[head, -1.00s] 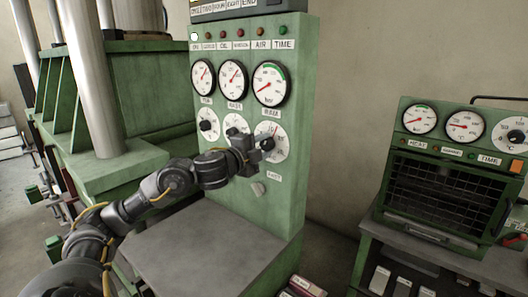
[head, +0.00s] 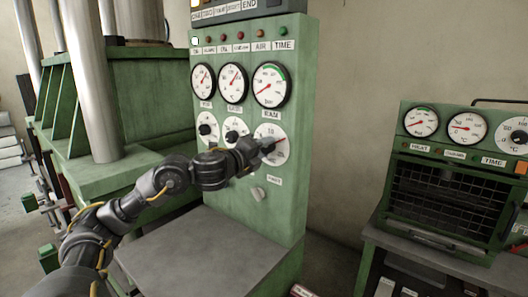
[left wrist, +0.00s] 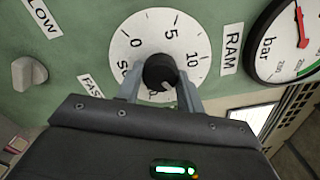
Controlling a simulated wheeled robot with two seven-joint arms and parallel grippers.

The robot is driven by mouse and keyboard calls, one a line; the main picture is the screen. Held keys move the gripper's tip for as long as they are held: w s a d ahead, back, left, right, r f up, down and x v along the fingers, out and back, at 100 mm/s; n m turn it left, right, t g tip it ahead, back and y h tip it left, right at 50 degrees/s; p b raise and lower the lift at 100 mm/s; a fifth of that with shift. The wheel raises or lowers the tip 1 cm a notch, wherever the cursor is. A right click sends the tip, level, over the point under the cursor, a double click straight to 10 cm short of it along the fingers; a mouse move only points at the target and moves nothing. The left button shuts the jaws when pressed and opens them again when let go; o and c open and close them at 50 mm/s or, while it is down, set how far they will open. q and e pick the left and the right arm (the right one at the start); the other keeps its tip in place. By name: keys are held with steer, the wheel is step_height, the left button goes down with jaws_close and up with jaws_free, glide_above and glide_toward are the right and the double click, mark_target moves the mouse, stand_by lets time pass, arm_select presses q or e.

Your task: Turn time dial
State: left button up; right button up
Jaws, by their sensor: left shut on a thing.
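The control panel (head: 235,185) is a green upright cabinet. Its lower right dial (head: 281,155) is a white disc under the RAM label and the large gauge. In the left wrist view the dial face (left wrist: 128,42) shows 0, 5, 10 and an s, with a round black knob (left wrist: 160,70) at its centre. My left gripper (head: 265,147) reaches it from the left. In the left wrist view its two fingers (left wrist: 160,82) are shut on either side of the knob. The knob is largely hidden by my gripper in the head view. My right gripper is not in view.
Two smaller dials (head: 207,131) sit to the left. A small lever knob (left wrist: 32,72) marked SLOW and FAST is close by. Three gauges (head: 269,85) are above. A grey shelf (head: 205,245) juts out below. A green oven (head: 455,185) stands at the right.

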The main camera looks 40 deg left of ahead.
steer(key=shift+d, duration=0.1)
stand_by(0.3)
arm_select(q)
steer(key=o, duration=1)
steer(key=shift+s+f, duration=0.1)
steer(key=shift+s, duration=0.45)
steer(key=s+b, duration=0.8)
steer(key=s, duration=0.1)
steer(key=shift+s+d, duration=0.15)
steer(key=shift+s, duration=0.2)
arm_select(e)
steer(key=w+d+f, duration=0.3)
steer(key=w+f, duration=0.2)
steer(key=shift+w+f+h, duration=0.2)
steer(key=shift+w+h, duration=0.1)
